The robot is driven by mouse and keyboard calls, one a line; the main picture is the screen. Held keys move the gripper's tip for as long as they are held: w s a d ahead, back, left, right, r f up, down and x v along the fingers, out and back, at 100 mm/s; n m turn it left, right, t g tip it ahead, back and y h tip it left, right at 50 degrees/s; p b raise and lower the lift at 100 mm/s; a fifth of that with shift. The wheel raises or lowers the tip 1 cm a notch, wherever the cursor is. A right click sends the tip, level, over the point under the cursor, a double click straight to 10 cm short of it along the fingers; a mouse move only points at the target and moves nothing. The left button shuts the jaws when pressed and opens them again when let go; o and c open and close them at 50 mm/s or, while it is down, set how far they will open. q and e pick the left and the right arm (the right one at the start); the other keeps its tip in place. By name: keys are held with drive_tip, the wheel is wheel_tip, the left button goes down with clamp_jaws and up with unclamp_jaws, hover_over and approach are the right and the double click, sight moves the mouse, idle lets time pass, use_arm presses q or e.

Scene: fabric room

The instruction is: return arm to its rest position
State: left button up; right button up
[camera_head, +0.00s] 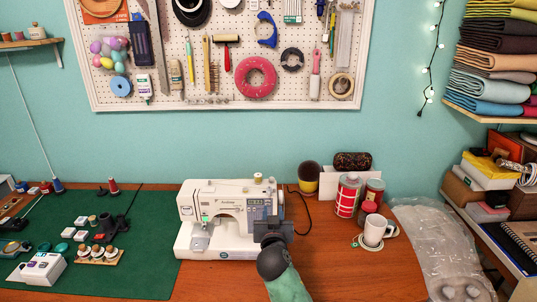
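My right arm comes in from the bottom, just right of the middle. Its dark gripper (272,230) is in front of the right end of the white sewing machine (228,227). It hides part of the machine there, and I cannot tell whether they touch. The fingers are small and dark against the machine, so I cannot tell whether they are open or shut. I see nothing held in it. My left arm and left gripper are not in view.
A green mat (145,270) with several small boxes and spools covers the table's left side. A white mug (375,229) on a coaster, red-and-white tins (346,196) and a plastic bag (440,245) stand right. Bare wood (350,275) lies right of my arm.

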drive_tip(key=s+d+f+g, duration=0.3)
drive_tip(key=s+d+f, duration=0.2)
drive_tip(key=s+f, duration=0.3)
drive_tip(key=s+d+f+g, duration=0.4)
drive_tip(key=s+d+f, duration=0.2)
drive_tip(key=s, duration=0.5)
drive_tip(key=s+d+f+g, duration=0.3)
drive_tip(key=s+d+f, duration=0.2)
drive_tip(key=s+f, duration=0.3)
drive_tip(key=s+d+n+g, duration=0.1)
drive_tip(key=s+d+g, duration=0.1)
drive_tip(key=s, duration=0.6)
drive_tip(key=s+d+n+g, duration=0.1)
drive_tip(key=s+d+g, duration=0.1)
drive_tip(key=s, duration=0.5)
drive_tip(key=s+a+f+g, duration=0.1)
drive_tip(key=s+a+f, duration=0.1)
drive_tip(key=f, duration=1.8)
drive_tip(key=s+a+f+g, duration=0.1)
drive_tip(key=s+a+f, duration=0.1)
drive_tip(key=f, duration=1.8)
drive_tip(key=shift+s+y, duration=0.4)
drive_tip(key=shift+s, duration=0.3)
drive_tip(key=shift+w, duration=0.1)
drive_tip(key=shift+g, duration=0.3)
drive_tip(key=shift+f, duration=0.1)
